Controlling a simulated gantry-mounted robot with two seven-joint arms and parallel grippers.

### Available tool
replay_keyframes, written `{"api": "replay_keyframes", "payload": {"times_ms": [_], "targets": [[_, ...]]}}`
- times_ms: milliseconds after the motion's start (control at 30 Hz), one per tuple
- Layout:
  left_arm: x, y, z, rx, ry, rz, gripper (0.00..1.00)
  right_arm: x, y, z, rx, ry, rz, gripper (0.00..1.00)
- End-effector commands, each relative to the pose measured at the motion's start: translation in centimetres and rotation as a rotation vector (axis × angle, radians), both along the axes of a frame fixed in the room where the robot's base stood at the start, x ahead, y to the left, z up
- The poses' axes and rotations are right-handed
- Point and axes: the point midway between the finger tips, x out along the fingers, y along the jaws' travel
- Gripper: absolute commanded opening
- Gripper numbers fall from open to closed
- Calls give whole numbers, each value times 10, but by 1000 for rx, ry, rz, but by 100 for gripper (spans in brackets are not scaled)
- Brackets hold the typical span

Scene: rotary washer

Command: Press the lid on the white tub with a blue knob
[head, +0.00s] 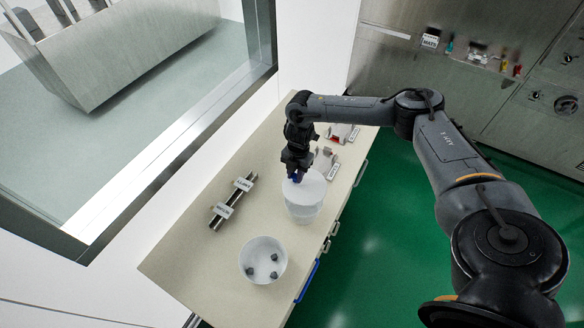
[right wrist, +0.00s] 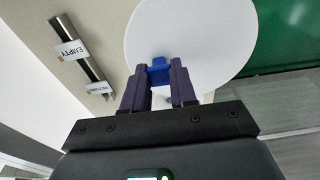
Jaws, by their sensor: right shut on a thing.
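The white lid (head: 309,188) lies over the mouth of the white tub (head: 304,212) on the bench. I cannot tell if its rim is fully seated. My right gripper (head: 297,178) points down at the lid from above. In the right wrist view the lid (right wrist: 190,35) is a large white disc, with its blue knob (right wrist: 158,71) between my two fingers. The right gripper is shut on this knob. Most of the tub's body is hidden under the lid in the wrist view. My left gripper does not show.
An open white tub (head: 263,245) with three dark pieces inside stands nearer on the bench (head: 185,262). A metal rail (head: 232,204) with labels lies to the left. Small labelled trays (head: 326,160) sit behind the lidded tub. Green floor (head: 375,235) lies right of the bench.

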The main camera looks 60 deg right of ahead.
Motion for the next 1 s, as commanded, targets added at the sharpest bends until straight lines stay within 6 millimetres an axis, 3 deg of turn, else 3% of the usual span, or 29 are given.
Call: {"api": "replay_keyframes", "payload": {"times_ms": [267, 733, 1000], "targets": [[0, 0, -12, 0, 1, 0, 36, -1, 0, -13, 0, -1, -1, 0], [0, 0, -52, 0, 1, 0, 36, -1, 0, -55, 0, 0, -1, 0], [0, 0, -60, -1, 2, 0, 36, -1, 0, -71, 0, 0, 0, 0]]}}
